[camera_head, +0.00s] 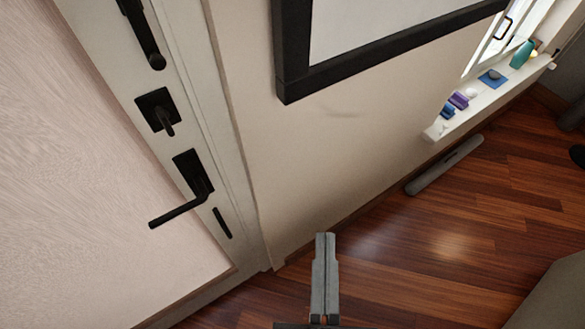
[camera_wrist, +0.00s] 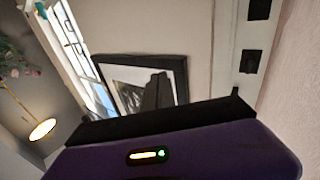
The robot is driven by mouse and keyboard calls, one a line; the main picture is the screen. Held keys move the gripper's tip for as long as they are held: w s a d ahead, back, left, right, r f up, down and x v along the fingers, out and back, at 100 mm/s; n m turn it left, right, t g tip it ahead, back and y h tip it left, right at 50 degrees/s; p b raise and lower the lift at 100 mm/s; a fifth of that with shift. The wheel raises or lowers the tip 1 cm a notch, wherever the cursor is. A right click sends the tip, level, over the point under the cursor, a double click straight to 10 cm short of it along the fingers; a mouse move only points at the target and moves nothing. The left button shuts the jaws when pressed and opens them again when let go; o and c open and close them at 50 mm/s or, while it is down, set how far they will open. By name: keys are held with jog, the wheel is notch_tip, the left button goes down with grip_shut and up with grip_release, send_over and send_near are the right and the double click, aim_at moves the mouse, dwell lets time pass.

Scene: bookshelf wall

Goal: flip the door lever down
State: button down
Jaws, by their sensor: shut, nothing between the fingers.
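The black door lever (camera_head: 182,209) is in the head view, on a black plate on the light door at the left. Its handle reaches out from the plate toward the lower left of the picture. My gripper (camera_head: 325,240) is at the bottom middle of the head view, its two grey fingers shut together and empty. It is to the right of the lever and below it in the picture, clearly apart from it. In the wrist view, dark door fittings (camera_wrist: 251,62) show at the upper right; I cannot tell whether the lever is among them.
A small black turn latch (camera_head: 157,110) and a black pull handle (camera_head: 143,35) are above the lever on the door. A black-framed picture (camera_head: 293,75) hangs on the wall. A white sill (camera_head: 440,130) with small objects is at the right. The wooden floor (camera_head: 450,230) is mostly clear.

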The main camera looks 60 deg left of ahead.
jog(key=s+a+r+n+g+p, duration=0.25)
jog(key=s+a+r+g, duration=0.2)
jog(key=s+a, duration=0.3)
jog(key=s+a+r+n+g+p, duration=0.2)
jog(key=s+a+r+n+g, duration=0.25)
jog(key=s+a, duration=0.35)
notch_tip(320, 180, down, 7)
jog(key=s+d+h, duration=0.2)
jog(key=h, duration=0.2)
jog(key=shift+s+n+g+h, duration=0.35)
jog(key=shift+n+g+h, duration=0.05)
send_over(167, 218)
jog(key=d, duration=0.3)
notch_tip(167, 218, down, 6)
jog(key=f, duration=0.1)
jog(key=a+f, duration=0.1)
jog(key=f, duration=0.1)
jog(key=shift+w, duration=0.2)
jog(key=shift+w+a+f, duration=0.1)
jog(key=shift+f, duration=0.5)
